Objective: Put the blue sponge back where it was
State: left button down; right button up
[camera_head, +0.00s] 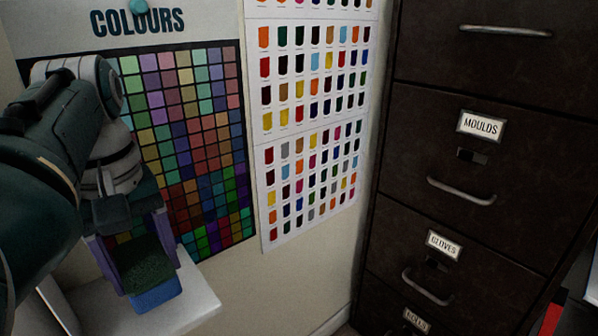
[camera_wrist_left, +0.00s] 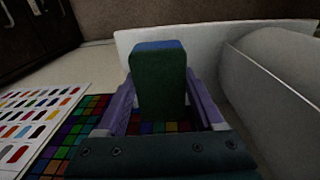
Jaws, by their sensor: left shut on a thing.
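The blue sponge (camera_head: 157,295) has a dark green face and a blue edge. My left gripper (camera_head: 143,262) is shut on it, with a purple finger on each side, and points downward. In the head view the sponge is in front of the white ledge (camera_head: 203,307); I cannot tell whether it touches it. In the left wrist view the sponge (camera_wrist_left: 158,85) stands out between the fingers of my left gripper (camera_wrist_left: 158,100), its blue end away from the camera. My right gripper is not in view.
A colour chart (camera_head: 205,120) and sample sheets (camera_head: 310,180) hang on the wall behind the arm. A dark drawer cabinet (camera_head: 480,190) stands on the right, drawers shut. A large pale rounded thing (camera_wrist_left: 275,95) is close to the gripper in the left wrist view.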

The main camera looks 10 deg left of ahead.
aim_at(142, 266)
pick_arm(q)
notch_tip(142, 266, down, 5)
jog(key=shift+r+b, duration=0.15)
jog(key=shift+b, duration=0.75)
jog(key=shift+r, duration=0.1)
grip_release()
jog(key=shift+r, duration=0.1)
jog(key=r+p, duration=0.1)
jog(key=r, duration=0.3)
jog(key=r+p, duration=0.2)
jog(key=r, duration=0.2)
jog(key=r+p, duration=0.1)
jog(key=r, duration=0.3)
jog(key=shift+s+d+p, duration=0.1)
jog(key=shift+s+p, duration=0.15)
jog(key=shift+p, duration=0.05)
